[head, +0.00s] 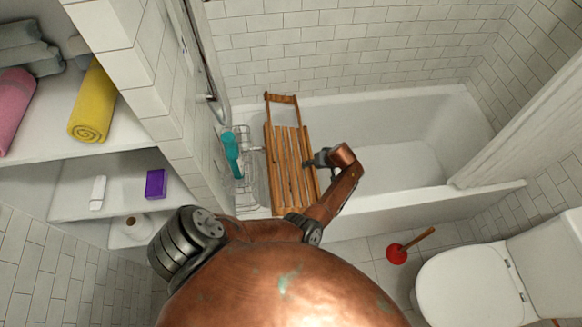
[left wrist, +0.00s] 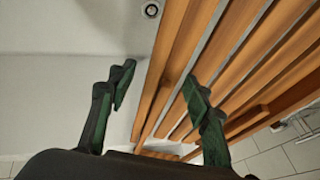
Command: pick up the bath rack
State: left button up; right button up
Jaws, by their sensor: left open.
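The bath rack (head: 290,165) is a wooden slatted rack lying across the left part of the bathtub, with a raised frame at its far end. Its slats fill the right part of the left wrist view (left wrist: 235,70). My left gripper (head: 311,161) is at the right long edge of the rack. In the left wrist view my left gripper (left wrist: 157,88) is open, with one finger over the white tub and the other over the slats. The rack's outer edge slat runs between them; I cannot tell how deep the fingers are. My right gripper is not in view.
The white bathtub (head: 420,125) is empty to the right of the rack. A wire basket with a teal bottle (head: 232,154) is left of it. Towel shelves (head: 125,120) stand at left. A red plunger (head: 396,254) and toilet (head: 470,285) are at lower right.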

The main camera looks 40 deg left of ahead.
pick_arm(q)
jog(key=shift+f, duration=0.15)
grip_shut()
dwell(0.7)
